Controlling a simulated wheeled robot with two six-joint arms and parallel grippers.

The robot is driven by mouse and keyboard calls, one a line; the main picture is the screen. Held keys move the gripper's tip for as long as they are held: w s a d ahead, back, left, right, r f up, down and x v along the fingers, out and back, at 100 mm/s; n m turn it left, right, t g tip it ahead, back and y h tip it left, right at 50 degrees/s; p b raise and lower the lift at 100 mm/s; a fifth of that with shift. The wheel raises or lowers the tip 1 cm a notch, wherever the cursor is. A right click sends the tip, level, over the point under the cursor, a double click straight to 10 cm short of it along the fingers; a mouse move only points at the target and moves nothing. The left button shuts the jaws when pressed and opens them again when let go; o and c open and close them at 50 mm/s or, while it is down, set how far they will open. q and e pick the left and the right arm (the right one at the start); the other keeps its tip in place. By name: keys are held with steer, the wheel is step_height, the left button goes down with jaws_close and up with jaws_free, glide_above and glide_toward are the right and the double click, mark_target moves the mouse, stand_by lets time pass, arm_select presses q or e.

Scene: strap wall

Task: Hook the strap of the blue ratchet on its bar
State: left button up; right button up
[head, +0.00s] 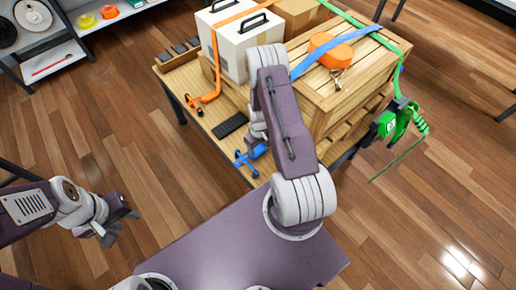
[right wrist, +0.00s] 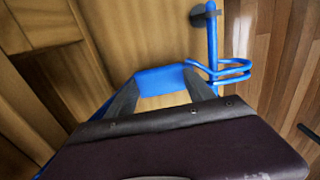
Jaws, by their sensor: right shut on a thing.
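The blue strap (right wrist: 88,50) runs down the wooden crate's side to a blue end piece with a double wire hook (right wrist: 238,68). My right gripper (right wrist: 163,79) is shut on the blue end piece. The blue bar (right wrist: 213,38), with a dark end, stands right beside the wire hook. They overlap in this view; I cannot tell whether the hook is around the bar. My left gripper (head: 120,226) is open and empty, away from the table.
The wooden crate (head: 345,90) and a white box (head: 238,42) stand on the table. A green ratchet (head: 388,124) hangs at the right. An orange bar (head: 208,97) is at the left edge. The floor at left is clear.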

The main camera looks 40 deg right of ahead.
steer(key=shift+w+d+f+b, duration=0.15)
steer(key=shift+d+b, duration=0.15)
steer(key=shift+d, duration=1)
steer(key=shift+d, duration=0.15)
steer(key=o, duration=1.6)
steer(key=shift+r+p, duration=0.4)
steer(key=shift+r, duration=0.05)
step_height(320, 180, up, 7)
steer(key=p, duration=0.5)
steer(key=shift+r+p, duration=0.15)
steer(key=shift+p, duration=0.15)
